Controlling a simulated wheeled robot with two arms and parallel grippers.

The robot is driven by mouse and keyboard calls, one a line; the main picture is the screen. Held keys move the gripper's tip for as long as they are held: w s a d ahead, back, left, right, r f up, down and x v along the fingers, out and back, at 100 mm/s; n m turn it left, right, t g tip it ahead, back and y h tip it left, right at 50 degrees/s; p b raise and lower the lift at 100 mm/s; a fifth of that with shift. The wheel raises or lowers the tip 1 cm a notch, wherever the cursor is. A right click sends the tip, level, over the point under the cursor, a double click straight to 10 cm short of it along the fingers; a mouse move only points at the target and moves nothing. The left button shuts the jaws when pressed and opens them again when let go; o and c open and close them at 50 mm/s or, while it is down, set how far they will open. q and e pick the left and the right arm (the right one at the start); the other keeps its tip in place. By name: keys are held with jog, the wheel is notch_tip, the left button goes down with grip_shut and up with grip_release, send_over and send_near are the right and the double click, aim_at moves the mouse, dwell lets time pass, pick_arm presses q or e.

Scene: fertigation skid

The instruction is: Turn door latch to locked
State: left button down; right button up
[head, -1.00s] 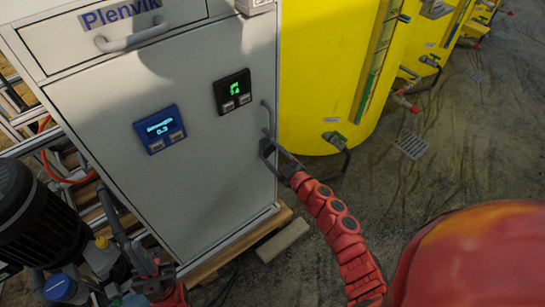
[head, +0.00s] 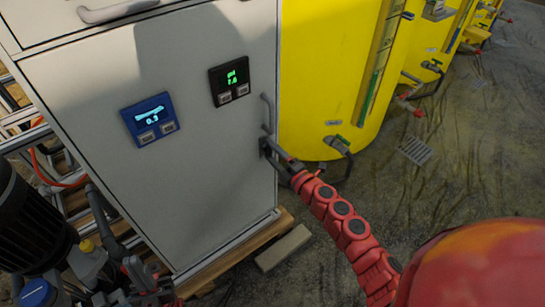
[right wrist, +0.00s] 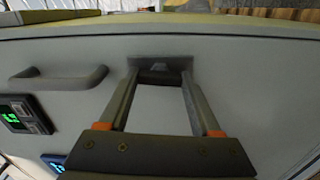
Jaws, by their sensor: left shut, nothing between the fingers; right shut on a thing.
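The grey cabinet door (head: 205,170) is closed in the head view. The door latch (right wrist: 160,77) shows in the right wrist view as a small dark piece on a grey plate, partly hidden by my fingers. My right gripper (head: 268,149) is at the door's right edge, just below the handle; it also shows in the right wrist view (right wrist: 161,80). Its fingertips are shut on the latch. Whether the latch is at its locked position I cannot tell. My left gripper (head: 140,278) is low at the left, shut and empty, near the pump and pipework.
A grey door handle (head: 267,113) is just above the latch. Blue (head: 149,119) and black (head: 230,81) display panels are on the door. A yellow tank (head: 325,80) stands close to the right. A black pump motor (head: 30,225) is at lower left.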

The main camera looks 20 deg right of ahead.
jog(key=shift+n+b, duration=0.35)
jog(key=shift+n, duration=0.25)
jog(key=o, duration=1.4)
jog(key=shift+p+v, duration=1.35)
jog(key=shift+v, duration=7.4)
